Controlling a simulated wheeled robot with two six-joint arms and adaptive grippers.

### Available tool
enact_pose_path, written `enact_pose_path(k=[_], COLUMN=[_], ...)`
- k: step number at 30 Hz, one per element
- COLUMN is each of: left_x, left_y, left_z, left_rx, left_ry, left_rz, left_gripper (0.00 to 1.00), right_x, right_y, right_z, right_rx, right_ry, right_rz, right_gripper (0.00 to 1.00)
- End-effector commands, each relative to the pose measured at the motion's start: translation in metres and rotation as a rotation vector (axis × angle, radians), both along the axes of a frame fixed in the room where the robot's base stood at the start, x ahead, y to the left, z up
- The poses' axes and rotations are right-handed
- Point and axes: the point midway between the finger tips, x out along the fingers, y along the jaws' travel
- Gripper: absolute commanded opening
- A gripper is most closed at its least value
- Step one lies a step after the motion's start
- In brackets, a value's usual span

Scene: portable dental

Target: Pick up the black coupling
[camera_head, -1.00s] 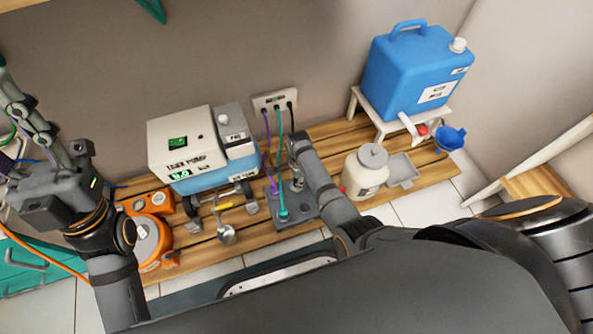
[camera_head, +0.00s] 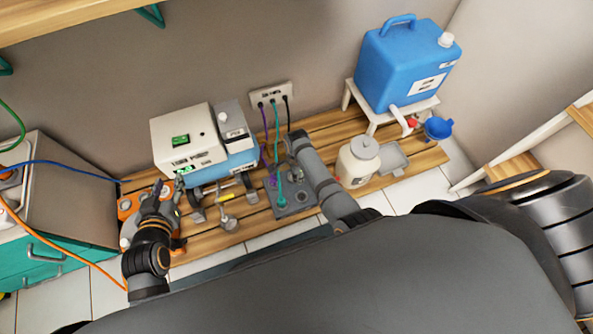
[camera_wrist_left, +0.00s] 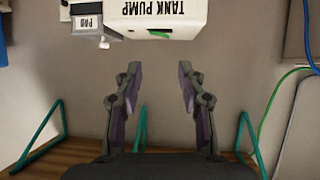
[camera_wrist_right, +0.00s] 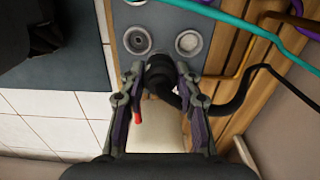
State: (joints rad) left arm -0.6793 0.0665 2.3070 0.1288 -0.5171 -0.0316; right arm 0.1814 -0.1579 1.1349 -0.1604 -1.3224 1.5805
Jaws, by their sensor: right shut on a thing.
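The black coupling (camera_wrist_right: 158,72), on the end of a thick black hose, sits between the fingertips of my right gripper (camera_wrist_right: 153,78) in the right wrist view. My right gripper is shut on it, beside the grey panel with round sockets. In the head view, my right arm hides most of the coupling and the gripper. My left gripper (camera_head: 160,197) is over the orange unit at the left of the wooden slats. It is open and empty in the left wrist view (camera_wrist_left: 160,75), facing the white tank pump box (camera_wrist_left: 165,18).
The grey socket panel (camera_head: 290,208) has a teal and a purple hose plugged in. A cream jar (camera_head: 357,165) and blue jug (camera_head: 400,75) are at the right. A grey cabinet (camera_head: 75,185) stands at the left.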

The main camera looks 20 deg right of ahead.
Motion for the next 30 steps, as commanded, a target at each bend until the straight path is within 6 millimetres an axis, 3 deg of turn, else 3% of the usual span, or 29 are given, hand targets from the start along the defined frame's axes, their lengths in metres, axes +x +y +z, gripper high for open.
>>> enact_pose_path(k=[6,12,15,21,24,30], left_x=[-0.061,-0.131,-0.132,-0.145,-0.143,-0.14], left_y=[-0.005,-0.009,-0.001,0.016,0.02,0.028], left_z=[-0.064,-0.104,-0.069,-0.026,-0.061,-0.096], left_rx=[-0.006,-0.013,0.027,0.093,0.096,0.103], left_ry=[0.369,0.688,0.795,0.989,0.993,0.989], left_rz=[-0.023,-0.049,-0.047,-0.018,-0.007,0.009], left_gripper=[0.4,0.4,0.4,0.4,0.4,0.4], right_x=[-0.01,-0.019,-0.038,-0.067,-0.071,-0.081], right_y=[0.001,0.001,0.002,0.003,0.003,0.004], right_z=[0.008,0.012,0.029,0.039,0.036,0.039], right_rx=[0.0,0.0,0.001,0.001,0.0,0.0], right_ry=[0.0,0.0,0.003,0.002,0.0,-0.001], right_rz=[0.0,0.0,0.0,0.0,0.0,0.0], right_gripper=[0.0,0.0,0.0,0.0,0.0,0.0])
